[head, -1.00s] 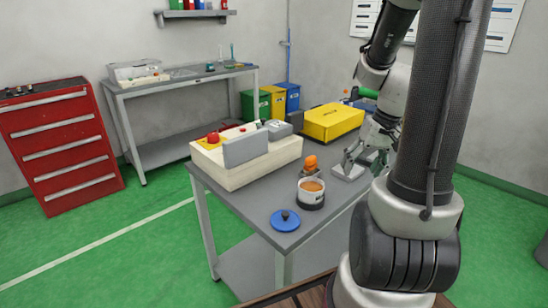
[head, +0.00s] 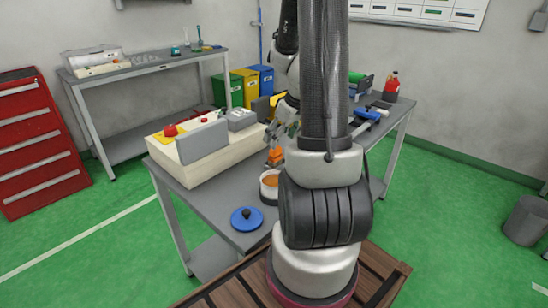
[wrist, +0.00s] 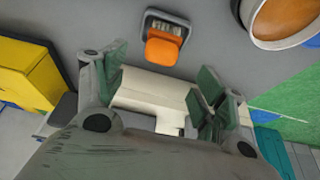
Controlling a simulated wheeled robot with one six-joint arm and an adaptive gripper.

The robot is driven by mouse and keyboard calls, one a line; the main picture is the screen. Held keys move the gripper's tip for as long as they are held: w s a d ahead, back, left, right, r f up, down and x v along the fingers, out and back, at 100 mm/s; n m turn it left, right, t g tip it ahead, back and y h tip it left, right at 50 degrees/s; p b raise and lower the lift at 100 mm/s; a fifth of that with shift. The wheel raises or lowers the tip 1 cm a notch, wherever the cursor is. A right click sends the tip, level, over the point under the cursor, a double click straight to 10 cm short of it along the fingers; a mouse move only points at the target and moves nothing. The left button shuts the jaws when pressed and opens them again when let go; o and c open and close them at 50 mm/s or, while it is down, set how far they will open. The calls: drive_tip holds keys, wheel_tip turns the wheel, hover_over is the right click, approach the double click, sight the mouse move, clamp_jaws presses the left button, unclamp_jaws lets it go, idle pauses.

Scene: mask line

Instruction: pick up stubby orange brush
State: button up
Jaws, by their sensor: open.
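The stubby orange brush (head: 275,156) is on the grey table, just behind the white-and-black pot (head: 268,190). In the wrist view the orange brush (wrist: 163,50) lies at the top middle, with a pale, bristle-like end in a dark surround. My gripper (head: 281,132) is close above and behind the brush in the head view, partly hidden by my arm. In the wrist view my gripper (wrist: 160,82) has its green-padded fingers spread wide, with nothing between them. The brush lies beyond the fingertips, apart from them.
The pot (wrist: 286,18) of orange contents is close to the brush at the upper right. A blue lid (head: 247,218) lies near the table corner. A cream block (head: 188,158) with a red button stands left. A yellow box (wrist: 28,75) lies left in the wrist view.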

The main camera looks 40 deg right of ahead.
sight(275, 157)
drive_tip(key=x, duration=0.6)
drive_tip(key=shift+s+f, duration=0.1)
drive_tip(key=shift+f, duration=0.1)
drive_tip(key=c, duration=1.1)
